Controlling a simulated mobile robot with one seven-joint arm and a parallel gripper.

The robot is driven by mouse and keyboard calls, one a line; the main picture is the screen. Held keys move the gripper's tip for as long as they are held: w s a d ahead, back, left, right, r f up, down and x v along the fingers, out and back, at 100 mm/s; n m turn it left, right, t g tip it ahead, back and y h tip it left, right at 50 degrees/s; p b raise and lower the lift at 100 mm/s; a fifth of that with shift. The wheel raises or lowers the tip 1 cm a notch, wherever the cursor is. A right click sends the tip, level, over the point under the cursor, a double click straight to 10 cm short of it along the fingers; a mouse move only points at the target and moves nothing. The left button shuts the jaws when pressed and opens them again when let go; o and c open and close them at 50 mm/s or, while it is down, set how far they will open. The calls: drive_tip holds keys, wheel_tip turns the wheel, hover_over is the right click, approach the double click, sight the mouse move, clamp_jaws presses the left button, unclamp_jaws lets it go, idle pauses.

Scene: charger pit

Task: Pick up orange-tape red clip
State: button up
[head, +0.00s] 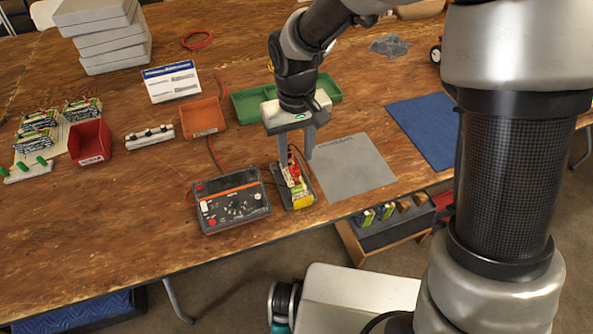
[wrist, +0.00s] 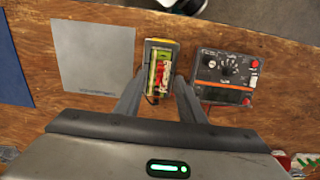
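A red clip (head: 294,170) stands on a battery pack (head: 299,190) in a black, yellow-ended holder at the table's front. Orange tape on the clip is too small to make out. In the wrist view, red parts of the clip (wrist: 157,84) show against the green-and-white battery pack (wrist: 162,62). My gripper (head: 297,163) points down over the holder with its fingers apart. In the wrist view, my gripper (wrist: 158,77) has one finger on each side of the holder's near end. Nothing is seen held, and whether a finger touches the clip cannot be told.
A black meter (head: 232,201) with an orange stripe lies close left of the holder. A grey mat (head: 350,167) lies to its right. An orange bin (head: 202,116) and a green tray (head: 248,104) stand behind. The table's front edge is close.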

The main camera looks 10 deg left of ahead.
sight(296, 166)
wheel_tip(296, 166, down, 5)
drive_tip(key=shift+s+f+b, duration=0.1)
drive_tip(key=shift+b, duration=0.35)
drive_tip(key=c, duration=0.9)
wheel_tip(296, 166, up, 10)
drive_tip(key=shift+r+p, duration=0.1)
drive_tip(key=shift+p, duration=0.85)
